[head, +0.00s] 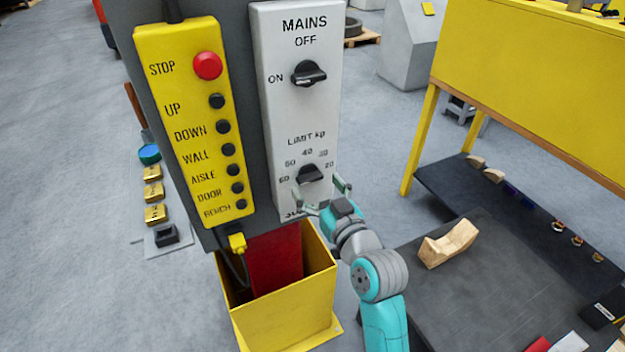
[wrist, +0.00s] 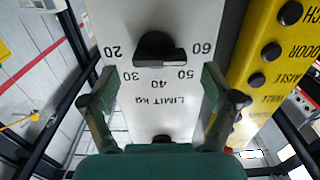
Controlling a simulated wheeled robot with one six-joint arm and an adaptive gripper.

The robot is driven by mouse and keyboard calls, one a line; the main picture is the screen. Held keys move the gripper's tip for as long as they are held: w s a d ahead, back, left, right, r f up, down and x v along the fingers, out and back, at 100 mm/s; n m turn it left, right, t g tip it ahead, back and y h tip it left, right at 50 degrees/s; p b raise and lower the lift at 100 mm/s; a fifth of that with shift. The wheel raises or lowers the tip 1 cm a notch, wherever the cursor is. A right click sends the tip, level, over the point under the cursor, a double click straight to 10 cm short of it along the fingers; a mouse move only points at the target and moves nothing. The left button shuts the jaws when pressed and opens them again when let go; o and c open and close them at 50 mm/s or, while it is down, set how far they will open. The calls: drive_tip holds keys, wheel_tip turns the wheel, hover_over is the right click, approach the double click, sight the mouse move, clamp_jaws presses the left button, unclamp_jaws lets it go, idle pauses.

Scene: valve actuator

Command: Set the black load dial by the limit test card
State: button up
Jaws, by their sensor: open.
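The black load dial (head: 311,173) sits low on the white MAINS panel (head: 296,115), under "LIMIT kg" with marks from 20 to 60. In the wrist view the dial (wrist: 160,47) appears upside down, with its grip bar lying roughly across the 20–60 line; I cannot tell which mark it points at. My gripper (head: 320,188) is open in front of the dial, its fingers spread to either side and apart from it. In the wrist view my gripper (wrist: 162,102) is empty. I cannot identify the limit test card for certain.
A yellow button box (head: 195,125) with a red STOP button hangs left of the panel. A black mains knob (head: 308,74) is above the dial. A yellow bin (head: 285,310) stands below. A wooden cradle (head: 448,244) and a white card (head: 570,342) lie on the dark bench at right.

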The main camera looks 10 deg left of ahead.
sight(309, 177)
drive_tip(key=shift+x, duration=1.3)
drive_tip(key=shift+c, duration=0.2)
drive_tip(key=c, duration=1.1)
